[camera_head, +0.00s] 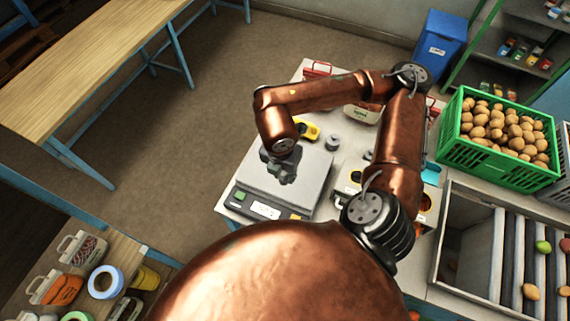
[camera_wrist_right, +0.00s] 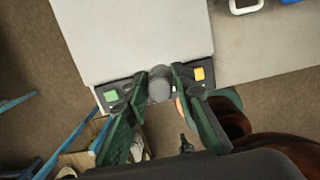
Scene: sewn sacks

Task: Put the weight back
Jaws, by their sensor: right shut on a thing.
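My right gripper (camera_head: 284,168) is over the pale plate of the scale (camera_head: 312,176) in the head view. In the right wrist view its green fingers (camera_wrist_right: 161,76) are shut on a grey rounded weight (camera_wrist_right: 160,90), near the scale's front edge. The scale plate (camera_wrist_right: 140,38) fills the top of that view. I cannot tell whether the held weight touches the plate; in the head view the gripper mostly hides it. Another grey weight (camera_head: 333,142) stands on the table behind the scale, and a smaller grey one (camera_head: 368,155) is to its right. My left gripper is not in view.
A yellow object (camera_head: 306,130) lies behind the scale. My copper arm arches over the table's middle and hides part of it. A green crate of potatoes (camera_head: 449,154) and a sorting chute (camera_head: 455,235) stand at the right. A side shelf with jars (camera_head: 150,252) is at lower left.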

